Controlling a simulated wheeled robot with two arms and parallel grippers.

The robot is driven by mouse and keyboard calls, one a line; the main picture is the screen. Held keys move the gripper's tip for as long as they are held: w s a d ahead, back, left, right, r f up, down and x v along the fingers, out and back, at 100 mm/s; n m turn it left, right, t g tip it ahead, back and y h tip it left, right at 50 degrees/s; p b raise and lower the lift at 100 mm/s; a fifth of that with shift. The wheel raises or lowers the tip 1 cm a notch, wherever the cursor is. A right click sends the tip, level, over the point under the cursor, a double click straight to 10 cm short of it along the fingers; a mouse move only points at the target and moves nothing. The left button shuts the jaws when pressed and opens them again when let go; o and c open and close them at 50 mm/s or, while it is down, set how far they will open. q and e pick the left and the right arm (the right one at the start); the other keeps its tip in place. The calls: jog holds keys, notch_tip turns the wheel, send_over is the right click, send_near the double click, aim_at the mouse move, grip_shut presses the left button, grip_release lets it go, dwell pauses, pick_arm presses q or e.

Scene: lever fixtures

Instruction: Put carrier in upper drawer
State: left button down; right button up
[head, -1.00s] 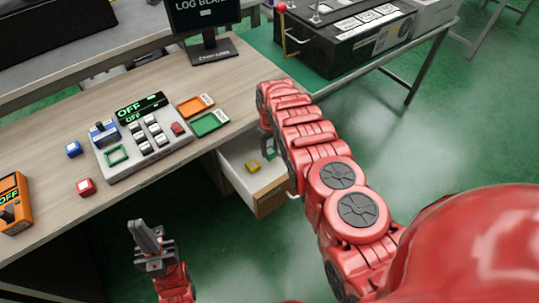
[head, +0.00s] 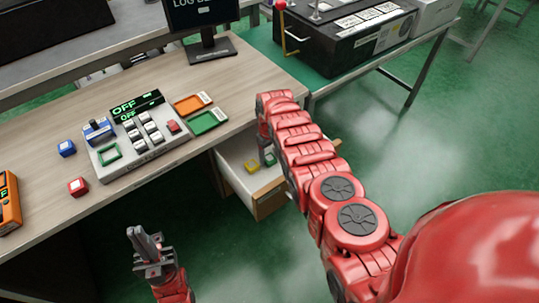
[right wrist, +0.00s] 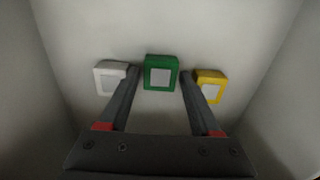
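The open drawer (head: 272,203) has white insides and a wood-coloured front, and sticks out under the desk. My right gripper points down into it. In the right wrist view its fingers (right wrist: 160,76) are open, with a gap on each side of a green square block (right wrist: 161,85). This block stands between a white block (right wrist: 110,89) and a yellow block (right wrist: 219,90) on the drawer floor. The yellow block also shows in the head view (head: 252,166). I cannot tell which thing is the carrier. My left gripper (head: 137,232) is low before the desk, with nothing visible in it.
A grey control panel (head: 140,160) with OFF displays stands on the desk, beside orange (head: 190,104) and green (head: 208,123) trays. A black box (head: 345,35) sits on the green-topped table.

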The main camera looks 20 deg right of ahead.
aim_at(269, 158)
jog(key=shift+r, duration=0.15)
notch_tip(269, 158, up, 4)
jog(key=p, duration=0.3)
jog(key=shift+p, duration=0.35)
notch_tip(269, 158, up, 8)
jog(key=shift+r+p, duration=0.15)
jog(key=shift+p, duration=0.2)
